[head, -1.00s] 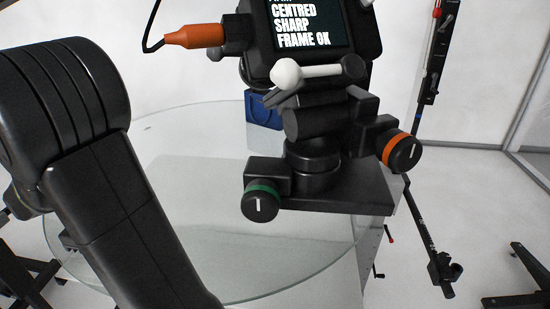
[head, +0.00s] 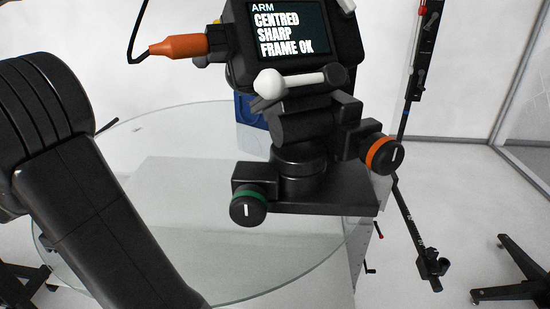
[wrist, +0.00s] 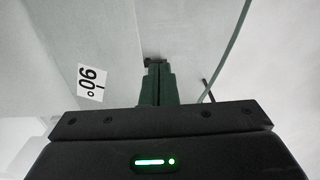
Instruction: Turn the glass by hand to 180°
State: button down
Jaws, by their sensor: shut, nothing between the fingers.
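The glass (head: 255,265) is a large, clear round disc in the head view, behind and below the camera rig. My arm covers part of its left side. In the wrist view a thin curved pale green line (wrist: 232,45), which looks like the glass edge, runs to the right of my gripper (wrist: 160,66). My gripper's dark green fingers are together, with nothing seen between them. A small dark piece lies close to the fingertips; I cannot tell if they touch it. A white label (wrist: 92,80) marked 90° sits left of the fingers, tilted. My gripper is not visible in the head view.
A black camera (head: 292,33) with a screen reading "ARM CENTRED SHARP FRAME OK" stands on a tripod head with green-ringed (head: 248,207) and orange-ringed (head: 383,154) knobs. An orange plug (head: 178,46) juts left from it. A blue object (head: 245,110) is behind. Black stands are at right.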

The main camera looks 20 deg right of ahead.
jog(key=shift+w+a+f+p, duration=0.15)
jog(key=shift+w+a+p, duration=0.45)
jog(key=shift+w+a, duration=0.6)
jog(key=shift+w+a+p, duration=0.75)
jog(key=shift+w+a, duration=0.45)
jog(key=shift+w, duration=0.15)
jog(key=shift+w+a, duration=0.15)
jog(key=shift+w, duration=0.05)
jog(key=shift+w+a+p, duration=0.75)
jog(key=shift+w+a, duration=0.15)
jog(key=shift+w, duration=0.25)
jog(key=shift+w+a, duration=0.1)
jog(key=shift+w, duration=0.05)
